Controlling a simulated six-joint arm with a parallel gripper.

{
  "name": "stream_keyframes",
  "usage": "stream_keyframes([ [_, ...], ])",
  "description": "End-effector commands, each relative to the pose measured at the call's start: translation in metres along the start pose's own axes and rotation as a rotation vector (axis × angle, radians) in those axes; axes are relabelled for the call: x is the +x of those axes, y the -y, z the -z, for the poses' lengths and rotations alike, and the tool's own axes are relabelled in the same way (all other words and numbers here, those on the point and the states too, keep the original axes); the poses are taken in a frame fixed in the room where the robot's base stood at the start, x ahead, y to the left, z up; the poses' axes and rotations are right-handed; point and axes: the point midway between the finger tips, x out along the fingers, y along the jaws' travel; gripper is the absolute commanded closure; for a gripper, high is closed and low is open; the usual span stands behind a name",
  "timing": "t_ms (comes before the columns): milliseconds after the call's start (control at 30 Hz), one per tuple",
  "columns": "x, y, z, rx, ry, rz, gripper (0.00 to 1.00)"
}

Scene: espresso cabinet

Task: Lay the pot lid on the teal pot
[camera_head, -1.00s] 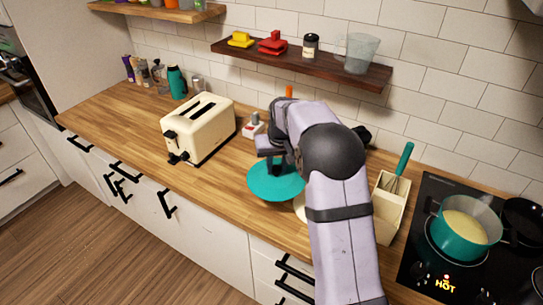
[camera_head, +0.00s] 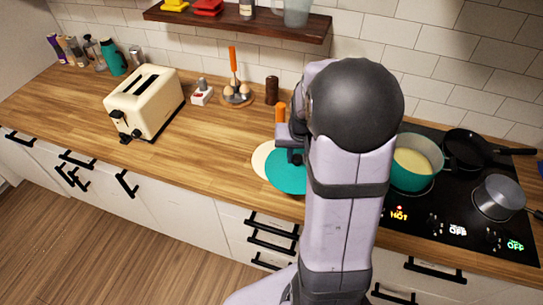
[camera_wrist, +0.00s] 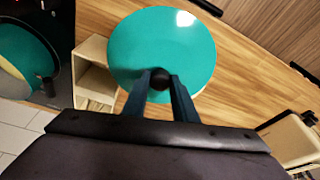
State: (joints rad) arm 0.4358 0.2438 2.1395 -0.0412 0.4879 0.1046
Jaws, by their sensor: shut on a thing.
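The pot lid (camera_head: 286,178) is a teal disc, seen in the head view just left of my arm. In the wrist view the lid (camera_wrist: 130,45) shows from above, and my gripper (camera_wrist: 160,82) is shut on its dark round knob. The lid overlaps a cream disc on the counter; I cannot tell how high it is. The teal pot (camera_head: 412,184) stands on the cooktop right of my arm, with pale yellow contents and no lid. Part of the pot (camera_wrist: 42,48) shows at the left of the wrist view. My arm hides part of the lid in the head view.
The cream disc (camera_head: 260,160) lies by the lid. A cream holder (camera_wrist: 92,52) stands between lid and cooktop. A black pan (camera_head: 470,148) and grey saucepan (camera_head: 498,195) stand beside the pot. The toaster (camera_head: 148,100) is left; the counter between is clear.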

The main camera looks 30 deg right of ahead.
Motion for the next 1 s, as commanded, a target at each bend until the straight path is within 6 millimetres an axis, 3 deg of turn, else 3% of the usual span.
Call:
stream_keyframes([
  [233, -0.014, -0.09, 0.037, 0.184, -0.002, -0.052, 1.0],
  [600, -0.031, -0.249, 0.068, 0.431, -0.002, -0.122, 1.0],
  [1000, -0.034, -0.354, 0.099, 0.497, 0.001, -0.139, 1.0],
])
